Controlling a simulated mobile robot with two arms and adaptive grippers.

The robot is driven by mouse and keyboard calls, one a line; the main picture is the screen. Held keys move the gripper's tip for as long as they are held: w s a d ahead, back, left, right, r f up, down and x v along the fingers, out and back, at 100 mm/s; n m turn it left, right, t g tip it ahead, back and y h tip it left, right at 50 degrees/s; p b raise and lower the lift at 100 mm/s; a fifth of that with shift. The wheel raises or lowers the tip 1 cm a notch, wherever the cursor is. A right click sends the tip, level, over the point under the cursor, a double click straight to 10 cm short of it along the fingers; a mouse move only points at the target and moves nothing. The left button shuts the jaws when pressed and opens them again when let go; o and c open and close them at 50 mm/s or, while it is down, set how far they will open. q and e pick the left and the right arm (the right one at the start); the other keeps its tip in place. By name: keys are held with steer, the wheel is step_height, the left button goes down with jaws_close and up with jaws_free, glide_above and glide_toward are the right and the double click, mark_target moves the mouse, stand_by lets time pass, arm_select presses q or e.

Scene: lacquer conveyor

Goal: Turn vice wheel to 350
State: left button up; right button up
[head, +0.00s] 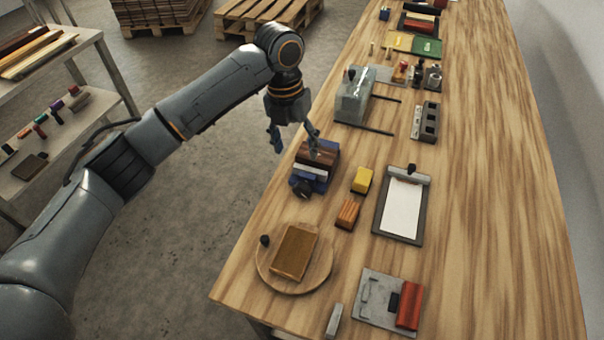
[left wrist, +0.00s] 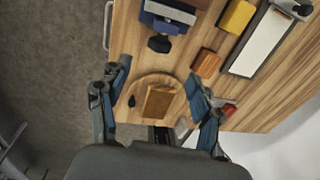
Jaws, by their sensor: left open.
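The blue vice (head: 322,180) stands near the left edge of the workbench, with a brown wooden block (head: 318,152) and a pale strip in it. Its dark knob-like wheel (head: 302,188) is on the near side; no scale or number is legible. In the left wrist view, the vice (left wrist: 165,20) is at the top and the wheel (left wrist: 160,44) just below it. My left gripper (head: 296,145) is open and empty, above the bench edge by the vice. The wheel lies beyond its spread fingers (left wrist: 158,78) in the wrist view. My right gripper is not in view.
A round wooden board (head: 263,275) with a brown block lies nearer. Yellow (head: 362,180) and orange (head: 347,214) blocks and a clipboard (head: 417,225) lie right of the vice. A clear-covered device (head: 353,100) stands behind it. The bench's right side is clear.

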mark_target(302, 185)
arm_select(q)
steer(key=f, duration=0.2)
steer(key=s+f+p, duration=0.1)
steer(key=f, duration=0.3)
steer(key=shift+s+d, duration=0.15)
steer(key=shift+d, duration=0.2)
steer(key=f, duration=0.2)
steer(key=f+p, duration=0.1)
steer(key=f, duration=0.2)
steer(key=shift+d+f, duration=0.3)
steer(key=shift+f, duration=0.1)
steer(key=shift+d+f, duration=0.1)
steer(key=shift+f, duration=0.5)
steer(key=shift+c, duration=1.1)
steer(key=c, duration=0.9)
steer(key=shift+c, duration=0.2)
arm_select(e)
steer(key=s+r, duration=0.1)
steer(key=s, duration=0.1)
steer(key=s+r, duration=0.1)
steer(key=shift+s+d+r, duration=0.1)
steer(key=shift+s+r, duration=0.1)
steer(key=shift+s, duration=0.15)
